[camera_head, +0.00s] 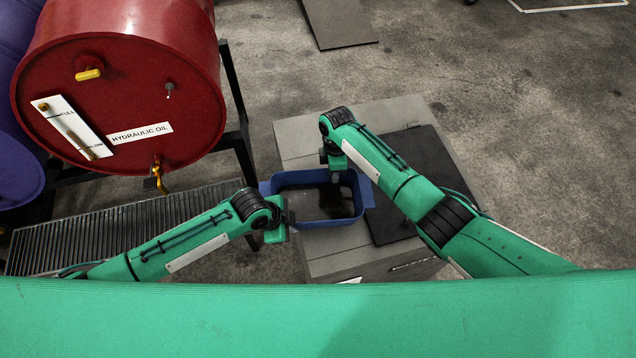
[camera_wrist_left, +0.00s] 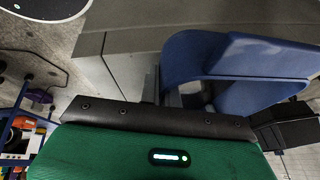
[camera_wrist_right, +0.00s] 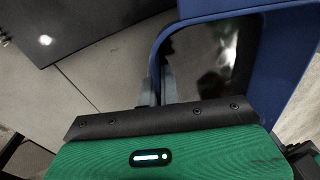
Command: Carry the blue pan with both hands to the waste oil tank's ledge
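The blue pan (camera_head: 363,212) is a rectangular tub with flared ends and dark contents, over the left part of a grey cabinet top. Whether it touches the top is unclear. My left gripper (camera_head: 287,218) is at the pan's near left corner. In the left wrist view its fingers (camera_wrist_left: 153,88) are close together at the blue wall, partly hidden. My right gripper (camera_head: 335,170) is at the far rim, right of middle. In the right wrist view its fingers (camera_wrist_right: 159,88) close on the rim, one on each side. I cannot single out the waste oil tank's ledge.
The grey cabinet (camera_head: 330,245) carries a dark mat (camera_head: 400,218) to the right of the pan. A red hydraulic oil drum (camera_head: 120,100) with a yellow tap lies on a dark stand at left. A floor grating (camera_head: 110,230) runs below it. Open concrete floor lies at right.

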